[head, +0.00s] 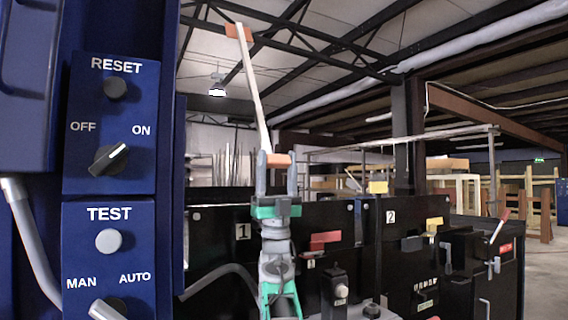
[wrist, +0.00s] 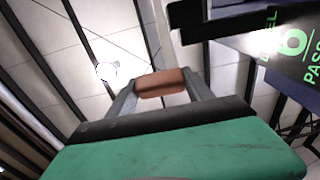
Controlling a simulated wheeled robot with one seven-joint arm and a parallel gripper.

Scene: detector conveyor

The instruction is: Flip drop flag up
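My gripper (head: 278,172) points up in the middle of the head view, in front of a black machine. Its two grey fingers are closed on the ends of an orange-brown block (wrist: 160,82). A long pale rod (head: 251,92) rises from beside this block, leaning left, with an orange piece (head: 238,31) at its top. Whether rod and block are one piece is hard to tell. No part is labelled drop flag. A red piece (head: 325,240) beside panel 1 and a yellow piece (head: 378,187) above panel 2 show, but I cannot tell whether either is the flag.
A blue control panel (head: 108,240) with RESET and TEST knobs stands close on the left. The black machine (head: 310,215) fills the lower middle, with a red-tipped lever (head: 499,226) at its right. A lit PASS sign (wrist: 298,42) is at the wrist view's upper right.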

